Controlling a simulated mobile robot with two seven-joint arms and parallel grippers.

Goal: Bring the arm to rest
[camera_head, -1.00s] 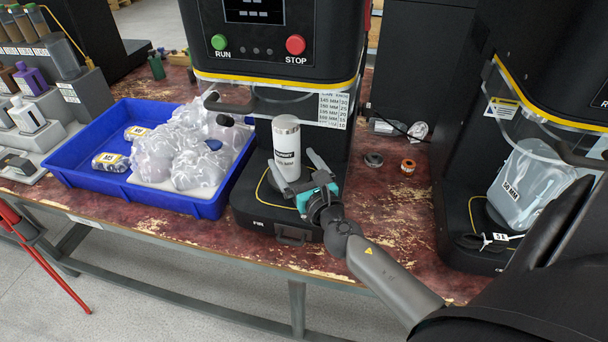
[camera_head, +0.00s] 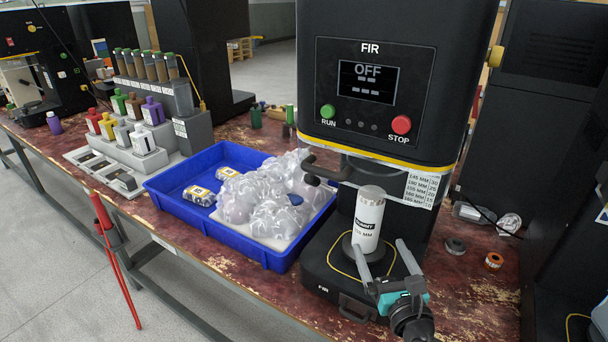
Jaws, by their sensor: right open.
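My right gripper (camera_head: 381,248), with a teal body, comes in from the bottom right with its two grey fingers spread. It is empty. One finger overlaps the lower part of a white can (camera_head: 369,215) in the picture; the other is to the can's right, apart from it. I cannot tell whether the near finger touches the can. The can has a dark label and stands upright on the base (camera_head: 322,262) of the black seamer marked FIR (camera_head: 375,60). The seamer's screen (camera_head: 367,82) reads OFF. My left gripper is not in view.
A blue tray (camera_head: 215,226) with clear bagged items and two small labelled packs is left of the seamer. Further left are a bottle rack (camera_head: 155,85) and coloured bottles. A red stand (camera_head: 115,255) is in front of the table.

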